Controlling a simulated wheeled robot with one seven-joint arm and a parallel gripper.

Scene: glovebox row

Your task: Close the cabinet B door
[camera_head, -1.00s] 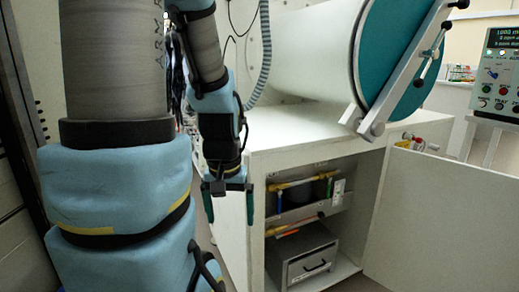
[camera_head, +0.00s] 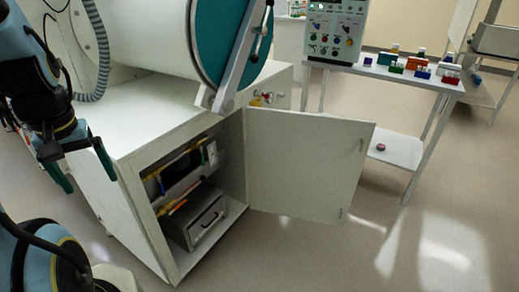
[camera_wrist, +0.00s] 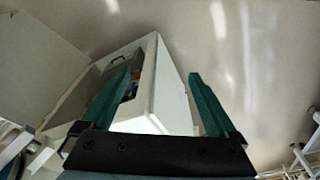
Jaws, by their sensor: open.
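A white cabinet (camera_head: 130,200) stands with its front open in the head view; I see no letter on it. Its flat white door (camera_head: 305,165) is hinged at the right side of the opening and stands wide open. The door also shows at the left of the wrist view (camera_wrist: 40,70). My gripper (camera_head: 85,168) is at the left of the cabinet, open and empty, apart from the door. Its two teal fingers (camera_wrist: 160,90) point toward the cabinet in the wrist view.
A grey drawer box (camera_head: 205,220) and tools sit inside the cabinet. A white cylinder with a teal round door (camera_head: 225,40) is on top. A side table (camera_head: 395,75) with coloured boxes stands at the right. The floor in front of the door is clear.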

